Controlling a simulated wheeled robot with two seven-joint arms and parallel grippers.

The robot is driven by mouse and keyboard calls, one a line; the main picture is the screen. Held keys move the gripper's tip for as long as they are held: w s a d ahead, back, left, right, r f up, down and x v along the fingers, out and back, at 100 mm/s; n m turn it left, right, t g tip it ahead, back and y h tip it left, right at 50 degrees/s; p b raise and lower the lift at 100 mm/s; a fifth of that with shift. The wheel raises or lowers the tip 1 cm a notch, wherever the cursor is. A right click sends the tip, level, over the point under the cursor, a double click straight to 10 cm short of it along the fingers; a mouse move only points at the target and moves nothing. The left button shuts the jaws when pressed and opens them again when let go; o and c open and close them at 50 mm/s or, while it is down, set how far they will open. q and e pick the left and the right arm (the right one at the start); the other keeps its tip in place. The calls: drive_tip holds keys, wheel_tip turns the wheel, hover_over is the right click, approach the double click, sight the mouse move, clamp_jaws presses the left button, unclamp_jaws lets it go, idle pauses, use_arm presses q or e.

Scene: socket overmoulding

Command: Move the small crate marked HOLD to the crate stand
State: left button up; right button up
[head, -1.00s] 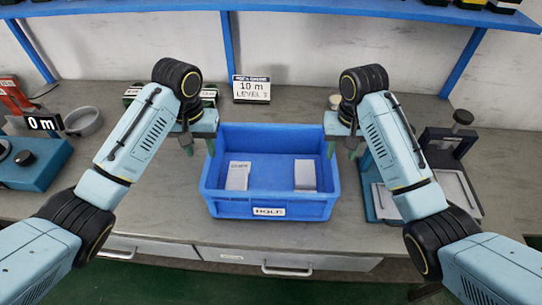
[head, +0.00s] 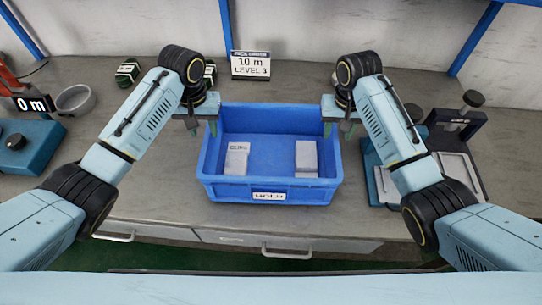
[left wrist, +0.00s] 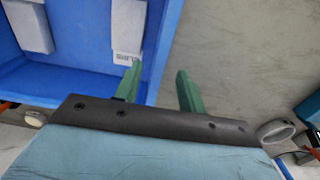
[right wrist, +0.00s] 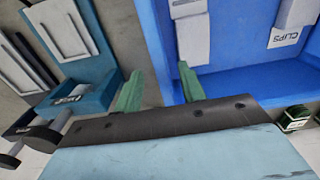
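The small blue crate marked HOLD (head: 268,193) stands on the grey bench in the middle of the head view, label toward me. Two pale blocks (head: 237,158) (head: 306,158) lie inside. My left gripper (head: 202,128) is at its left wall; in the left wrist view its green fingers (left wrist: 158,85) are apart, one on each side of the wall (left wrist: 164,45). My right gripper (head: 339,130) is at the right wall; its fingers (right wrist: 159,85) are likewise apart, either side of the wall (right wrist: 155,45). I cannot make out a crate stand.
A teal fixture with a pale plate (head: 457,172) stands close to the crate's right. A teal device (head: 28,145) and a grey bowl (head: 75,99) are at the left. Bare bench (head: 150,205) lies at front left.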

sight(209, 145)
use_arm(q)
wheel_tip(209, 145, down, 8)
drive_tip(key=shift+r, duration=0.1)
use_arm(e)
wheel_tip(209, 145, down, 8)
drive_tip(key=shift+r, duration=0.1)
use_arm(q)
clamp_jaws()
use_arm(e)
clamp_jaws()
use_arm(q)
drive_tip(key=shift+w, duration=0.1)
use_arm(e)
drive_tip(key=shift+r, duration=0.1)
